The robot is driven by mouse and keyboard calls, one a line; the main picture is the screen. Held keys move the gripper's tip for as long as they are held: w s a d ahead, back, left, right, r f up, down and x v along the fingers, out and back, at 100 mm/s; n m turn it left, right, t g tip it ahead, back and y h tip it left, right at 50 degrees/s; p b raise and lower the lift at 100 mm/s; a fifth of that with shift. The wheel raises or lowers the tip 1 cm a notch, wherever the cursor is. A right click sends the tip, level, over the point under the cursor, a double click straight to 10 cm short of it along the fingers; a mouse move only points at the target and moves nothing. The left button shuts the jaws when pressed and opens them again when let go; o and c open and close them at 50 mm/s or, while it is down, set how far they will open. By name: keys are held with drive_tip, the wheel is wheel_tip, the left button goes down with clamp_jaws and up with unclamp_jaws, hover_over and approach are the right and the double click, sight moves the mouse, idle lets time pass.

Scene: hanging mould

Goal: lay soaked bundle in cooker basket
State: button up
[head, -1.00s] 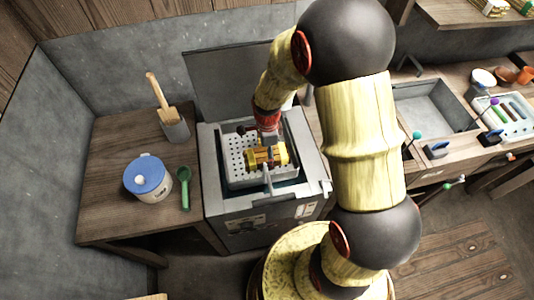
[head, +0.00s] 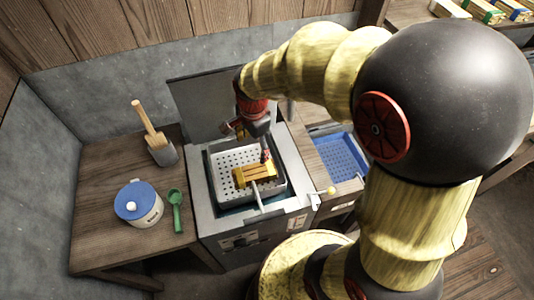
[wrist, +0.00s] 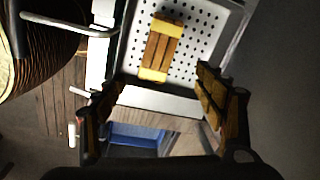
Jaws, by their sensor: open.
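The soaked bundle (head: 256,174), brown strips with yellow bands at its ends, lies on the perforated floor of the pale cooker basket (head: 216,165). The basket sits in the grey cooker (head: 285,178), whose lid (head: 199,101) stands open. In the wrist view the whole bundle (wrist: 160,50) shows inside the basket (wrist: 204,38). My gripper (head: 248,146) is open and empty above the basket, its fingers apart and clear of the bundle. In the head view one finger partly overlaps the basket's back area.
A blue perforated tray (head: 340,158) is right of the cooker. The basket's handle (head: 257,196) points to the front.

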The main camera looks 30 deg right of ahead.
drive_tip(key=s+a+r+n+t, duration=0.2)
drive_tip(key=s+r+n+t, duration=0.2)
drive_tip(key=s+r+n, duration=1.1)
drive_tip(key=shift+s+r+n, duration=0.15)
drive_tip(key=shift+r+n, duration=0.55)
